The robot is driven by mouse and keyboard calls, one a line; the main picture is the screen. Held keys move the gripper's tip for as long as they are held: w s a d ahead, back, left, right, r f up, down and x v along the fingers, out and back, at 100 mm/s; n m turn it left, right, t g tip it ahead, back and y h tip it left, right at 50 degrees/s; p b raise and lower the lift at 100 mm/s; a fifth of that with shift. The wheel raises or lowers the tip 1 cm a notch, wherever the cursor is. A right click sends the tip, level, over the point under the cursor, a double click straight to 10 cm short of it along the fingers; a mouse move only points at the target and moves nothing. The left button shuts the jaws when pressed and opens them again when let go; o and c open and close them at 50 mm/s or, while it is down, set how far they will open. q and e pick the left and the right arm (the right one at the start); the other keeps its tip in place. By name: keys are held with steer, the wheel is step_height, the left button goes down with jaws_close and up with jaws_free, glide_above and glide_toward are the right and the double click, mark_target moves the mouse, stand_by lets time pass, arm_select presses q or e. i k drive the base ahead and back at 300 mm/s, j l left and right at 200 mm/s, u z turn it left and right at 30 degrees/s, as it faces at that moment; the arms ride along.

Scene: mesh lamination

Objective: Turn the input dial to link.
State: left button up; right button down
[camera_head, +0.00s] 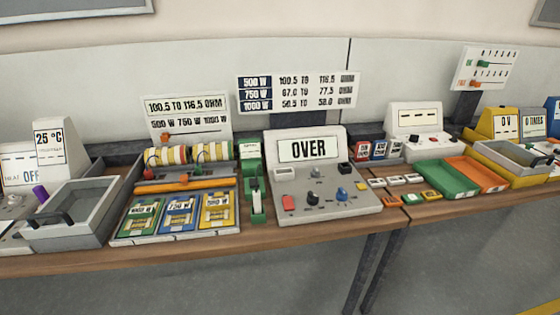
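A light grey meter (310,147) stands in the middle of the bench, and its display reads "OVER". Its sloped panel carries a black knob (312,199), a blue knob (342,195), a small grey knob (316,172), a red button (288,202) and a black block (345,168). The lettering around the knobs is too small to read, so I cannot tell which is the input dial or where it points. A second white unit (415,118) to the right has a blank dashed display and small controls. Neither of my grippers is in view.
A green stand (252,170) and a rack with green, blue and yellow cards (178,214) are left of the meter. A grey bin (75,215) is farther left. Green (447,180) and orange (477,174) trays lie right. Small blocks lie near the meter's right side.

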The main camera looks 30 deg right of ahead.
mark_target(341, 195)
steer(key=z, duration=1.45)
